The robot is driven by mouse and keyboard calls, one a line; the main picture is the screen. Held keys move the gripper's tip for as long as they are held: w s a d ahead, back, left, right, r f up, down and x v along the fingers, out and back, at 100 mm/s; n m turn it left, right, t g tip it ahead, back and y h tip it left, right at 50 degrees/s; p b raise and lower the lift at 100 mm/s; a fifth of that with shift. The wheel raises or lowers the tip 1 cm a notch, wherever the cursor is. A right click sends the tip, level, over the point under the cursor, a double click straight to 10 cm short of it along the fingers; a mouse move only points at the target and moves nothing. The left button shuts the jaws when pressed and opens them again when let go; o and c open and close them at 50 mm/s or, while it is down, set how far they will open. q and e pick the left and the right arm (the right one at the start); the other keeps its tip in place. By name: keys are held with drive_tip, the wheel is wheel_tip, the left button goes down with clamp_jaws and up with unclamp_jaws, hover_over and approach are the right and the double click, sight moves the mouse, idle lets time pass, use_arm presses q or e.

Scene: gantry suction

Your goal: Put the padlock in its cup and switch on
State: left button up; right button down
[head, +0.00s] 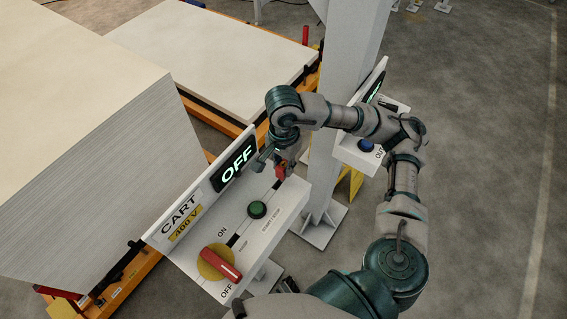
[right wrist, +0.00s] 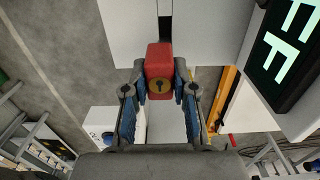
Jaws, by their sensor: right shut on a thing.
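The red padlock (right wrist: 160,56), with a round brass keyhole face, sits between the fingertips of my right gripper (right wrist: 160,78), which is shut on it. In the head view, the right gripper (head: 273,162) is over the far end of the white CART panel (head: 272,238), and a red part of the padlock (head: 280,171) shows beside it. The panel's red switch handle (head: 224,262) lies on a yellow disc, pointing toward OFF. The panel display (head: 236,169) reads OFF. I cannot make out the cup. My left gripper is not in view.
A green button (head: 257,209) is on the panel top. A grey post (head: 338,110) stands behind it, with a second box (head: 358,155) bearing a blue button on its right. A tall sheet stack (head: 80,150) is at the left. Open floor lies to the right.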

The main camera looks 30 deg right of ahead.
sight(277, 177)
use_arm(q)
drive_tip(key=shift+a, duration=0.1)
use_arm(e)
drive_tip(key=shift+a, duration=0.9)
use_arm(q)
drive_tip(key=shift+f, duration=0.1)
use_arm(e)
drive_tip(key=shift+a, duration=0.1)
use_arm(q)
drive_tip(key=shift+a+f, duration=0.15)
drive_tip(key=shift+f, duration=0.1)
use_arm(e)
drive_tip(key=shift+a+r, duration=0.1)
drive_tip(key=shift+a, duration=0.35)
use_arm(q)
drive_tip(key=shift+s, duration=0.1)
use_arm(e)
drive_tip(key=shift+d, duration=0.3)
use_arm(q)
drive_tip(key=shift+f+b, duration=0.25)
drive_tip(key=shift+b, duration=0.3)
use_arm(e)
drive_tip(key=shift+d, duration=0.15)
